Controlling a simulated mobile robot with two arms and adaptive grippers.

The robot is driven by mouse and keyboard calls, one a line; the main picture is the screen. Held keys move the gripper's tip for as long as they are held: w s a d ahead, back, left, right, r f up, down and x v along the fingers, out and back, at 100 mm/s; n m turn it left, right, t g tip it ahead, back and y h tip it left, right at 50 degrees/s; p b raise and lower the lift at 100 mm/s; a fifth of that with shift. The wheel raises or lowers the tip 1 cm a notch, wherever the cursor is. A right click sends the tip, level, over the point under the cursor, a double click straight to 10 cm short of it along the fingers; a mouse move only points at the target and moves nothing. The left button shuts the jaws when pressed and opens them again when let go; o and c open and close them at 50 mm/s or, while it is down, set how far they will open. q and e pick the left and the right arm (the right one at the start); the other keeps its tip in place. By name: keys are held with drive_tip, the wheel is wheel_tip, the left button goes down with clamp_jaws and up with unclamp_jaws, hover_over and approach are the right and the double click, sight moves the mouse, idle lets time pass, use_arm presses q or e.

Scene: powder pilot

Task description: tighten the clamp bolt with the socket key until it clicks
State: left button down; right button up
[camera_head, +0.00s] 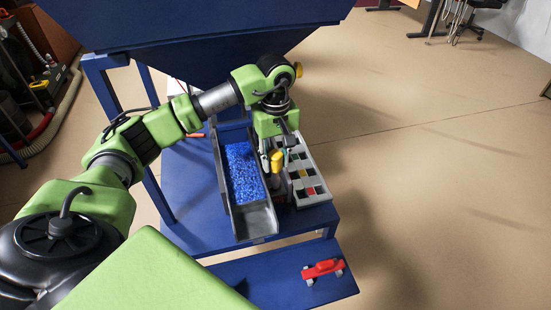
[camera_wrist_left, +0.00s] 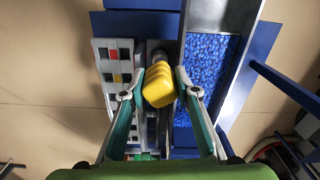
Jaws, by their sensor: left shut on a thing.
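My left gripper (camera_head: 275,155) reaches down from above, between the blue-granule trough and the grey panel. Its two fingers are closed around the yellow handle of the socket key (camera_head: 277,163). In the left wrist view the yellow handle (camera_wrist_left: 158,86) sits between the fingertips (camera_wrist_left: 159,78), and a dark shaft shows beyond it. The clamp bolt is not visible; the key, the gripper and the parts around them hide that spot. I cannot tell whether the socket sits on the bolt. My right gripper is not in view.
The metal trough (camera_head: 259,221) full of blue granules (camera_head: 243,172) lies close left of the gripper. The grey panel (camera_head: 296,149) with coloured squares is close right. The blue hopper (camera_head: 200,25) overhangs behind. A red object (camera_head: 323,269) rests on the lower blue shelf (camera_head: 275,280).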

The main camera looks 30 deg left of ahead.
use_arm(q)
drive_tip(key=shift+f, duration=0.3)
drive_tip(key=c, duration=1.5)
unclamp_jaws()
